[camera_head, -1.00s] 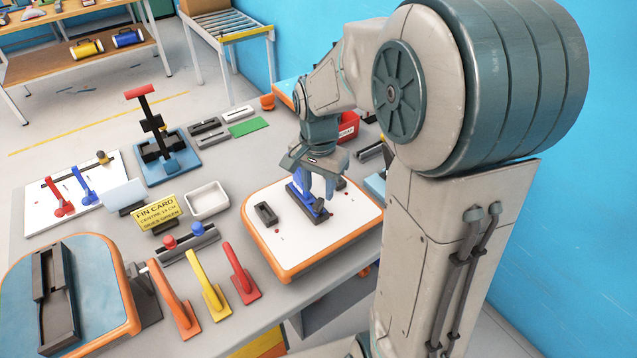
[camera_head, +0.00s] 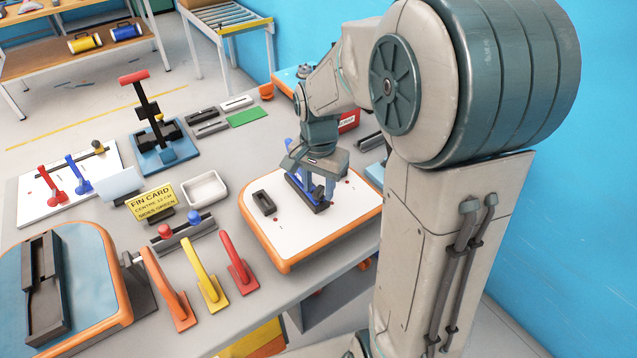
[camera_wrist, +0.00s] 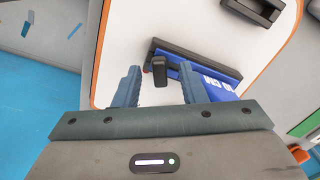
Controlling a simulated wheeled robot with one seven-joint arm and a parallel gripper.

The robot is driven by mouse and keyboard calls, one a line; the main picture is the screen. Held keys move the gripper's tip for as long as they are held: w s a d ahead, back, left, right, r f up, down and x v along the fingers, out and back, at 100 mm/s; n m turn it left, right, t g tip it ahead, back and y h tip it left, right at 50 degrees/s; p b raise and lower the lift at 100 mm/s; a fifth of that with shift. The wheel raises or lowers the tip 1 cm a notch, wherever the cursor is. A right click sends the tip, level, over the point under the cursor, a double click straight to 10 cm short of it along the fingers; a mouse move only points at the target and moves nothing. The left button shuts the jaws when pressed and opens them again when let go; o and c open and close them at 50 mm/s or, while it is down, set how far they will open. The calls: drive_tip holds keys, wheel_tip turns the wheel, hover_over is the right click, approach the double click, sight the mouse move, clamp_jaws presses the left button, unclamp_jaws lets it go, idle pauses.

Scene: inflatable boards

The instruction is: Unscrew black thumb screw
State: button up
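A black thumb screw (camera_wrist: 160,73), seen as a small upright block, stands at the end of a black fin box (camera_wrist: 178,52) in the wrist view. A blue fin (camera_wrist: 208,82) with white lettering sits in that box. In the head view the blue fin (camera_head: 301,185) stands on the white board (camera_head: 345,205) with an orange rim, partly hidden by my gripper (camera_head: 313,182). In the wrist view my gripper (camera_wrist: 160,85) is open, with one finger on each side of the thumb screw and gaps between. Whether the fingertips reach its height is unclear.
An empty black fin box (camera_head: 264,202) lies on the same board. A yellow fin card (camera_head: 150,201) and white tray (camera_head: 205,189) are left of the board.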

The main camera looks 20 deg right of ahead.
clamp_jaws()
drive_tip(key=shift+n, duration=1.8)
drive_tip(key=shift+n+p, duration=0.4)
drive_tip(key=shift+n, duration=1.3)
drive_tip(key=shift+n, duration=1.7)
